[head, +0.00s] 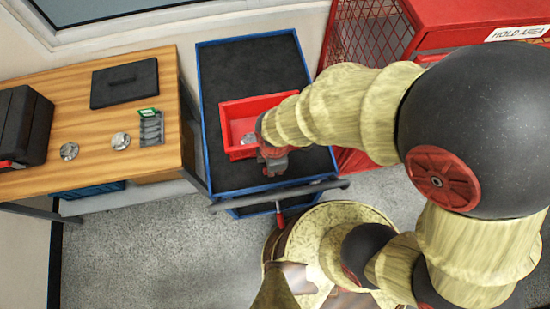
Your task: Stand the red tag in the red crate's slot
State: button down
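The red crate (233,112) is an open red bin on the dark top of a blue-edged cart, in the middle of the head view. A small grey metallic part (248,139) shows inside it near the front. My gripper (274,164) is at the crate's front right corner, with my arm reaching in from the right and covering the crate's right side. The gripper is small and partly hidden by my wrist, so I cannot tell whether it is open or holds something. I cannot make out a red tag or the crate's slot.
The cart (222,68) has bare room behind the crate. A wooden bench (60,84) at left holds a black case (24,126), a black slab (125,84), two round metal parts and a grey rack (151,130) with a green tag (148,112). A red mesh cage (365,40) stands at right.

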jog(key=shift+w+a+f+b, duration=0.25)
jog(key=shift+w+a+b, duration=0.15)
jog(key=shift+w, duration=1.25)
jog(key=shift+w+a+f+b, duration=0.2)
jog(key=shift+w+a+b, duration=0.2)
jog(key=shift+w, duration=1.2)
jog(key=shift+w+a+f+b, duration=0.25)
jog(key=shift+w+a+b, duration=0.15)
jog(key=shift+w, duration=1.25)
jog(key=shift+w+f+b, duration=0.1)
jog(key=shift+f+b, duration=0.55)
jog(key=shift+f, duration=0.3)
jog(key=shift+d+f, duration=0.1)
jog(key=shift+f, duration=0.1)
